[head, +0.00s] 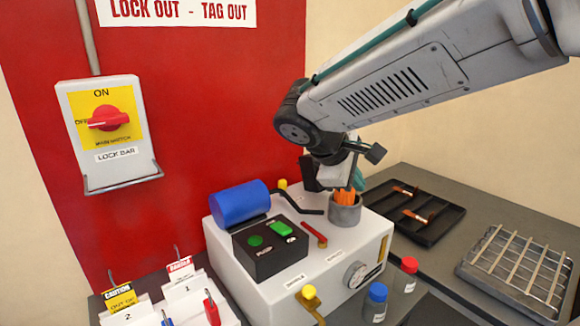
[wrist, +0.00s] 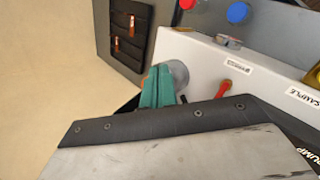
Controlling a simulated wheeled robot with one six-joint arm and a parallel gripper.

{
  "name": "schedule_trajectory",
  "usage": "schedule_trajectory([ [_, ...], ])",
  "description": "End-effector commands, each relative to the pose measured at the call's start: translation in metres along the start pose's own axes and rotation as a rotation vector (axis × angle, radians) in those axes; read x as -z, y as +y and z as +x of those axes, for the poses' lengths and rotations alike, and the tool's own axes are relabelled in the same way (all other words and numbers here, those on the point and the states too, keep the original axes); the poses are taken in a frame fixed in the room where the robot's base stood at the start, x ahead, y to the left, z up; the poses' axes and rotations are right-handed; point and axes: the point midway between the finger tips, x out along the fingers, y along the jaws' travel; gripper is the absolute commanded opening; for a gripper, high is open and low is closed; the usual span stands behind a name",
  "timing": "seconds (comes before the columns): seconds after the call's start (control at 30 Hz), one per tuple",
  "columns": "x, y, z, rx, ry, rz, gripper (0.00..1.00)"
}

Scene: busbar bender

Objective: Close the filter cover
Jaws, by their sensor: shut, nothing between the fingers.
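The white machine (head: 345,255) carries a round grey cup-like housing (head: 345,213) at its right rear corner. The housing also shows in the wrist view (wrist: 179,73). I cannot make out a separate filter cover; it may be hidden by my gripper or be part of this housing. My gripper (head: 346,194) points down at the housing from above, with orange parts showing at its mouth; I cannot tell whether they are fingertips or something inside. In the wrist view my teal fingers (wrist: 158,92) are together beside the housing, with nothing visible held. Contact is unclear.
A blue cylinder (head: 239,204), a black button box (head: 271,248) and a red lever (head: 314,234) sit on the machine. A black bent bar (head: 297,204) runs near the housing. Red-capped (head: 409,265) and blue-capped (head: 377,292) bottles stand in front. A black tray (head: 435,197) lies right.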

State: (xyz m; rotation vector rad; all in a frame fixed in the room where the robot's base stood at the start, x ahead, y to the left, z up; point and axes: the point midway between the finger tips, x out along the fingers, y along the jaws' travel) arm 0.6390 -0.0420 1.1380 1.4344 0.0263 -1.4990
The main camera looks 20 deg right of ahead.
Motion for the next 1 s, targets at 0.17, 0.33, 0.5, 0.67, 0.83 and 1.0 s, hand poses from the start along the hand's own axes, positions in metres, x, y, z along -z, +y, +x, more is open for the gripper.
schedule_trajectory([
  [0.17, 0.100, 0.027, -0.008, -0.247, -0.011, -0.291, 0.00],
  [0.33, 0.176, 0.032, -0.021, -0.433, -0.010, -0.486, 0.00],
  [0.5, 0.215, 0.029, -0.030, -0.531, -0.008, -0.581, 0.00],
  [0.67, 0.224, 0.034, -0.023, -0.550, -0.009, -0.600, 0.00],
  [0.83, 0.228, 0.048, 0.003, -0.547, -0.010, -0.599, 0.00],
  [1.0, 0.232, 0.063, 0.029, -0.546, -0.010, -0.596, 0.00],
])
